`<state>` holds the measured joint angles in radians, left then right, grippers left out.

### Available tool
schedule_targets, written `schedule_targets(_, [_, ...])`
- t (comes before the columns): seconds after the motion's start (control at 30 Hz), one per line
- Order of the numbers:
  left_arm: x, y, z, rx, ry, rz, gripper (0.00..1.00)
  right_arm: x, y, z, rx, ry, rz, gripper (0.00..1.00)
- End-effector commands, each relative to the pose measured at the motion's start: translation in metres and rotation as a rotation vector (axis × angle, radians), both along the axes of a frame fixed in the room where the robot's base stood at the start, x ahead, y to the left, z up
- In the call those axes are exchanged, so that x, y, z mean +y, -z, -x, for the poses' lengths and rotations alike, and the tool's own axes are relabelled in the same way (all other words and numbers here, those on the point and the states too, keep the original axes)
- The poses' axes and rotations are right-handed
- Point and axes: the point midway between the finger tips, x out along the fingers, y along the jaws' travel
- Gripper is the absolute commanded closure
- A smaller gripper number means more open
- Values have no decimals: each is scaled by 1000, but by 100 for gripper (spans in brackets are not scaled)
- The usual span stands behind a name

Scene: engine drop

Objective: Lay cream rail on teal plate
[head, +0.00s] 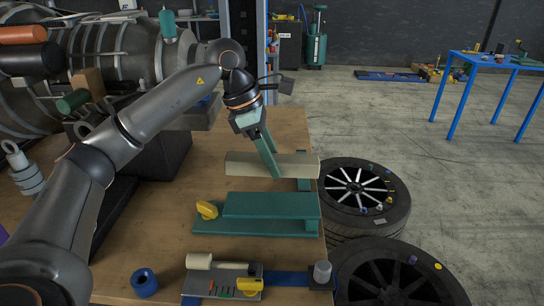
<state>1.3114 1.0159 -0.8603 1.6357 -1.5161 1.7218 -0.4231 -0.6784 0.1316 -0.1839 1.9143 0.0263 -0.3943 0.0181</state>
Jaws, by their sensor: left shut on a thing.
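The cream rail (240,166) lies lengthwise left to right, near the table's right edge. My left gripper (273,170) reaches down onto the middle of the rail and is shut on it. A teal plate (270,205) is nearer to me, raised over a teal base with a yellow knob (207,210) at its left end. A teal piece (304,184) shows in front of and behind the rail's right end. I cannot tell whether the rail touches it. My right gripper is not in view.
A grey tool block with a cream cylinder (199,262) and yellow clamp (249,287) stands at the table's front. A blue ring (145,283) lies left of it. A large engine (110,55) fills the back left. Tyres (365,200) stand beyond the table's right edge.

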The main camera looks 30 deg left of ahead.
Motion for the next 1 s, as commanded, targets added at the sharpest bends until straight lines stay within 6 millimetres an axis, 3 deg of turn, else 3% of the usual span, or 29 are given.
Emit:
schedule_targets(0.27, [0, 21, 0, -1, 0, 0, 100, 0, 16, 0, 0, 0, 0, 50])
schedule_targets(0.6, [0, 61, 0, -2, 0, 0, 100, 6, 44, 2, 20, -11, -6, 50])
schedule_targets(0.8, [0, 76, 0, -2, 0, 0, 100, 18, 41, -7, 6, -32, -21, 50])
schedule_targets(1.0, [0, 77, 0, -4, 0, 0, 100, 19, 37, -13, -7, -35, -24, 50])
